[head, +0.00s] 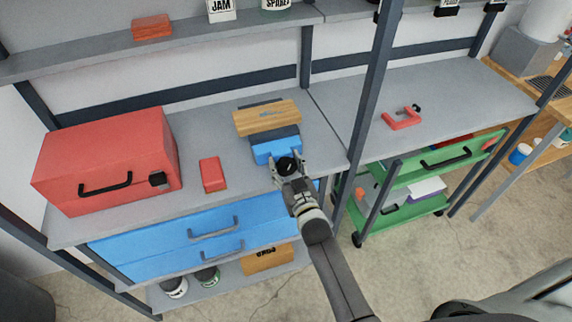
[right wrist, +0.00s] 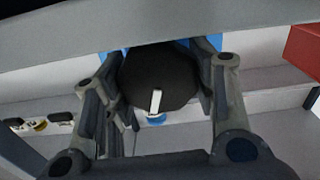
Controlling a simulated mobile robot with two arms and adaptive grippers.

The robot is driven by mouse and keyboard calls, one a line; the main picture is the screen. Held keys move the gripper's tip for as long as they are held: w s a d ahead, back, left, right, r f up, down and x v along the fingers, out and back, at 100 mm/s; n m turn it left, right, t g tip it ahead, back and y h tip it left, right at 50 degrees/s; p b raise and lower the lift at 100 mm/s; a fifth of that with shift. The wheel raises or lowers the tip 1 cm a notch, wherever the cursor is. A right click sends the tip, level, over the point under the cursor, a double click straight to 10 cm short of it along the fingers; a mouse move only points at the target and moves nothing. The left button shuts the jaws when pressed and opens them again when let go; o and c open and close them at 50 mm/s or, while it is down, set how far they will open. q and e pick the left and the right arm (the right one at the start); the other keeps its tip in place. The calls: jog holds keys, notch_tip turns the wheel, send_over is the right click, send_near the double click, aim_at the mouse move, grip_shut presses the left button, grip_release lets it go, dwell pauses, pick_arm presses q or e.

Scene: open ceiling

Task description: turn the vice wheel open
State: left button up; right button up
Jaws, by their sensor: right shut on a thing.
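The blue vice (head: 272,147) stands on the grey workbench, with a wooden board (head: 267,118) at its top. Its dark wheel (head: 284,162) faces the front of the bench and is partly hidden by my right gripper (head: 288,172). In the right wrist view the wheel (right wrist: 155,75) is a dark round disc with a white bar (right wrist: 155,101) on its face. The fingers of my right gripper (right wrist: 160,85) stand on both sides of the wheel and are shut on it. My left gripper is not in view.
A red toolbox (head: 105,155) and a small red box (head: 213,174) stand left of the vice. Blue drawers (head: 180,240) lie below the bench top. A grey post (head: 365,110) rises close to the right of the vice. A green cart (head: 430,175) stands further right.

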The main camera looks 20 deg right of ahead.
jog(key=n, duration=0.4)
jog(key=shift+a+b, duration=0.1)
jog(key=shift+b, duration=0.2)
jog(key=o, duration=1)
